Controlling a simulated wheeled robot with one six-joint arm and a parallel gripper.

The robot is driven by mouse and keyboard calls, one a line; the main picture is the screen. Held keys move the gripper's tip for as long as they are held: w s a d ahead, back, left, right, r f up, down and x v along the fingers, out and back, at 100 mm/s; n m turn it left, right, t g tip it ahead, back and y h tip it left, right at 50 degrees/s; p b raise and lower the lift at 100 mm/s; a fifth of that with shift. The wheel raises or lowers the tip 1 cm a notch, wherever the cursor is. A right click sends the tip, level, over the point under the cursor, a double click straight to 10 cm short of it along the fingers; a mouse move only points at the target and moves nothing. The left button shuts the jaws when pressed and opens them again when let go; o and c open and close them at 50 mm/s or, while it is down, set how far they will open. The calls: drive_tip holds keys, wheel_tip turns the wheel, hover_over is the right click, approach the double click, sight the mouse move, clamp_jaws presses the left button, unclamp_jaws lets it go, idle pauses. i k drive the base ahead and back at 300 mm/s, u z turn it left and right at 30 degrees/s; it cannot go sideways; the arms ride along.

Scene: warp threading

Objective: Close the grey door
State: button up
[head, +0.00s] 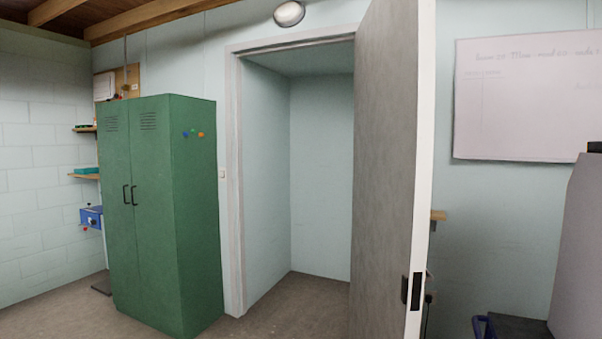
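The grey door (384,170) stands wide open in the head view, swung out towards me on the right side of its frame. Its white edge (423,150) faces me, with a dark latch or handle plate (416,291) low on it. The doorway's pale frame (235,180) stands to the left, and the opening shows an empty recess (320,170) with pale walls. The door's lower end runs out of the picture. My gripper is not in view.
A green locker (190,220) stands just left of the doorway. A whiteboard (530,100) hangs on the right wall. Bare floor (285,312) lies before the opening.

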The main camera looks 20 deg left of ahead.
sight(394, 48)
drive_tip(key=u, duration=0.55)
drive_tip(key=i, duration=1.1)
drive_tip(key=z, duration=0.55)
